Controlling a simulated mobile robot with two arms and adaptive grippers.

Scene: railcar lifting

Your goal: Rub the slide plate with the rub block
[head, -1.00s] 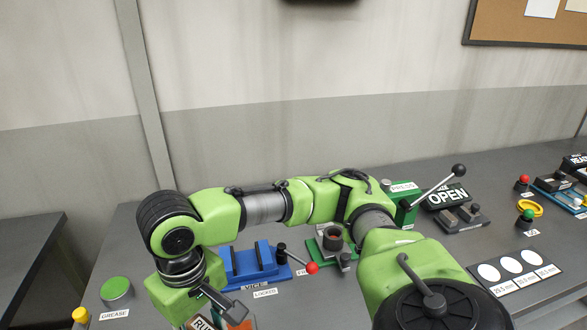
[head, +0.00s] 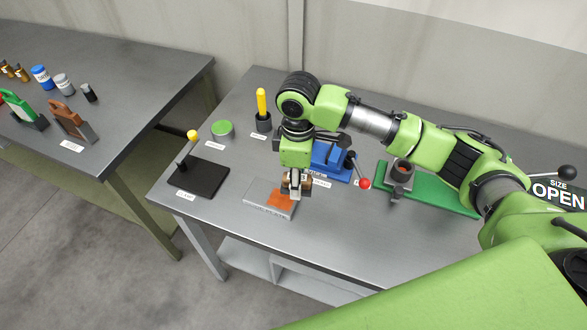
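The slide plate (head: 261,211) is a flat grey plate with a rust-orange patch, lying near the front edge of the middle table. My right gripper (head: 296,192) points down over the plate's right end, its arm coming in from the right. It appears shut on a small brown block, the rub block (head: 306,184), whose sides show beside the fingers. The fingers hide much of the block, and I cannot tell for sure whether it touches the plate. My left gripper is out of view.
A blue vice (head: 328,160) with a red-knobbed lever (head: 364,183) stands right behind the gripper. A second table (head: 100,80) is farther left.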

